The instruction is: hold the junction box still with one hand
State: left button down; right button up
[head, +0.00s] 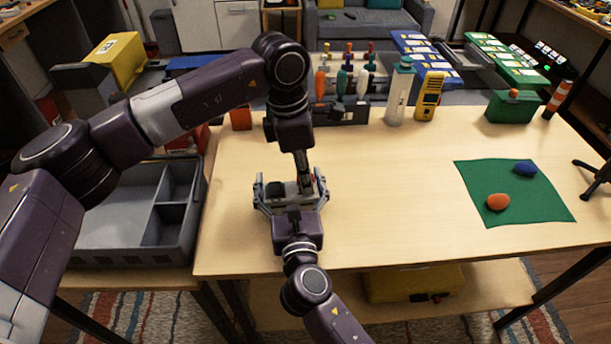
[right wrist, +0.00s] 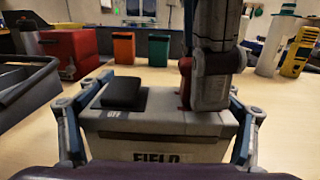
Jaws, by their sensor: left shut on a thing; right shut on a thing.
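The junction box (right wrist: 160,125) is a light grey box with a black switch (right wrist: 124,94) marked OFF on its top left and the word FIELD on its front. It sits on the wooden table, small and partly covered in the head view (head: 292,188). My right gripper (head: 290,183) comes from the near side, with its fingers (right wrist: 160,115) closed on both sides of the box. My left gripper (head: 304,182) points down at the right part of the box top. It is shut on a small part with red on it (right wrist: 186,86), mostly hidden by the gripper.
A grey divided tray (head: 115,252) stands left of the box. A tool rack (head: 340,112), a clear bottle (head: 400,95) and a yellow meter (head: 429,96) stand behind. A green mat (head: 535,200) with orange and blue objects lies right. The table between is clear.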

pick_arm(q)
jog(key=c, duration=2.5)
grip_release()
grip_shut()
jog(key=shift+r, duration=1.6)
jog(key=shift+r, duration=1.95)
pick_arm(e)
jog(key=o, duration=1.3)
